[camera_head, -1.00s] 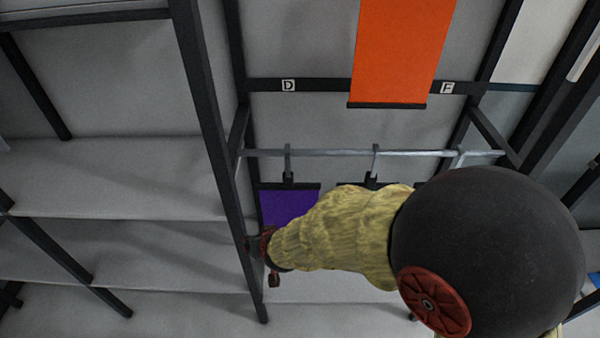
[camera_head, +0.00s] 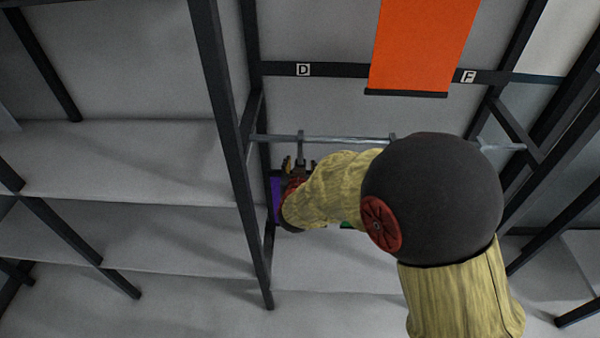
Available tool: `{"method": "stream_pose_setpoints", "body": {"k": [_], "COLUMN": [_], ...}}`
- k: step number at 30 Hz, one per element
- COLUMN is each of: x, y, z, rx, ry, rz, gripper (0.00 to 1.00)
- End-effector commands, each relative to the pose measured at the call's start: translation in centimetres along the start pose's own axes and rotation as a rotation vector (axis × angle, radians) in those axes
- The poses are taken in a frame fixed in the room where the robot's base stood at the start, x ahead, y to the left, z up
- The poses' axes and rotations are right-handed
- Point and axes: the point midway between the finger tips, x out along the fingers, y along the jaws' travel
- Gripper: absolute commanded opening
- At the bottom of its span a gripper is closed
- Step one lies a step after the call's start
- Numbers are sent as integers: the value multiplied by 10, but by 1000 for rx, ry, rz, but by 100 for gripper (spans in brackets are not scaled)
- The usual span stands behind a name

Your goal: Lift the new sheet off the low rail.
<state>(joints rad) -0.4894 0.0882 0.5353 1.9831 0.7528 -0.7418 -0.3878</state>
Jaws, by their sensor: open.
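The low rail (camera_head: 350,139) runs across the middle, with hooks on it. A purple sheet (camera_head: 276,195) hangs below its left hook (camera_head: 300,148); my gripper and wrist cover most of the sheet. My gripper (camera_head: 298,164) is open, fingers pointing up, in front of the sheet's top and just under the hook. I cannot tell whether it touches the sheet. A small green patch (camera_head: 346,225) shows under my arm, perhaps part of another hanging sheet. I cannot tell which sheet is the new one.
An orange sheet (camera_head: 422,45) hangs higher up between the labels D (camera_head: 303,69) and F (camera_head: 468,76). A dark upright post (camera_head: 228,120) stands close to the left of my gripper, with grey shelves (camera_head: 120,160) beyond it.

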Motion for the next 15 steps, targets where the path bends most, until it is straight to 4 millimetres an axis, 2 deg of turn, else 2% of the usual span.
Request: {"method": "stream_pose_setpoints", "body": {"k": [6,15], "x": [14,15], "y": [0,0], "z": [0,0], "rx": [1,1], "ry": [1,0], "rz": [1,0], "gripper": [47,45]}}
